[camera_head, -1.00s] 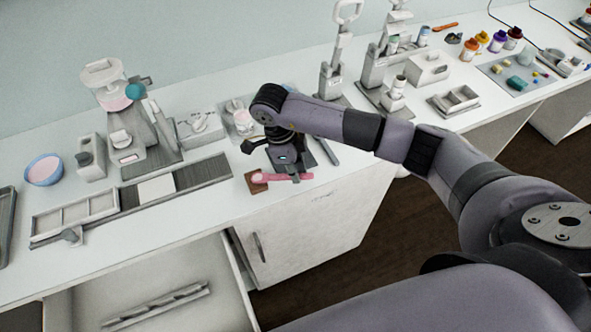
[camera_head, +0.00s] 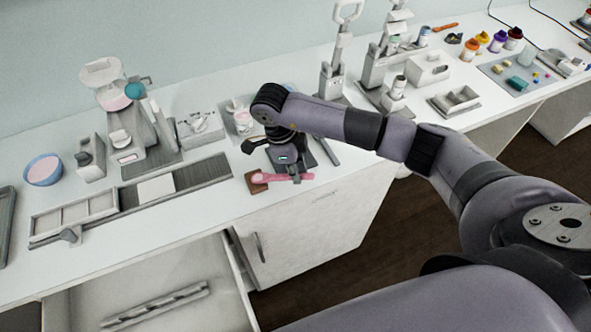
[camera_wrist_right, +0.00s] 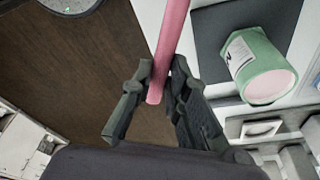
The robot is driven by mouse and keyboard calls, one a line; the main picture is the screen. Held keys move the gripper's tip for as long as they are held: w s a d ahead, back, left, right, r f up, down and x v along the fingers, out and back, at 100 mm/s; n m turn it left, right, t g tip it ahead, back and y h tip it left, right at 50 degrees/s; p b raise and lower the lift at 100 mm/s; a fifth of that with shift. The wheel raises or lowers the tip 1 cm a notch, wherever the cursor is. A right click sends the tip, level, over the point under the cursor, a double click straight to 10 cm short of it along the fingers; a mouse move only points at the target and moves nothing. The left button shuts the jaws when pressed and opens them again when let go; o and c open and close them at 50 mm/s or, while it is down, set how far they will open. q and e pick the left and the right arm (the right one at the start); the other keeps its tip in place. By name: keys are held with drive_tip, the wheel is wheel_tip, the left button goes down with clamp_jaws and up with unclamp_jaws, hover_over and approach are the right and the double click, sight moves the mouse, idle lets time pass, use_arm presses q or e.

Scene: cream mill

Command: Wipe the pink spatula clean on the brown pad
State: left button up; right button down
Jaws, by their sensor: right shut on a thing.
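The pink spatula (camera_head: 284,177) lies roughly level over the front edge of the counter. Its left end is at the brown pad (camera_head: 257,187); I cannot tell whether it touches. My right gripper (camera_head: 295,176) is shut on the spatula near its right part. In the right wrist view the pink handle (camera_wrist_right: 169,45) stands between the fingers of the right gripper (camera_wrist_right: 160,88), and its far end is out of the frame. The pad is partly hidden by the spatula. My left gripper is not in view.
A blue bowl with pink contents (camera_head: 44,170) and a mill-like machine (camera_head: 125,115) stand to the left. An open drawer (camera_head: 150,290) holds a long metal part. In the wrist view a green cup (camera_wrist_right: 258,65) is close to the right of the gripper.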

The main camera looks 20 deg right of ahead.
drive_tip(key=shift+s+d, duration=0.4)
drive_tip(key=shift+d, duration=0.25)
drive_tip(key=shift+w+a+b, duration=0.45)
drive_tip(key=shift+a, duration=0.25)
drive_tip(key=shift+s+d, duration=0.45)
drive_tip(key=shift+d, duration=0.25)
drive_tip(key=shift+a+f, duration=0.1)
drive_tip(key=shift+w+a+b, duration=0.4)
drive_tip(key=shift+a+b, duration=0.05)
drive_tip(key=shift+a, duration=0.15)
drive_tip(key=shift+s+d, duration=0.35)
drive_tip(key=shift+d, duration=0.35)
drive_tip(key=shift+a, duration=0.1)
drive_tip(key=shift+w+a+b, duration=0.4)
drive_tip(key=shift+a+b, duration=0.1)
drive_tip(key=shift+a, duration=0.1)
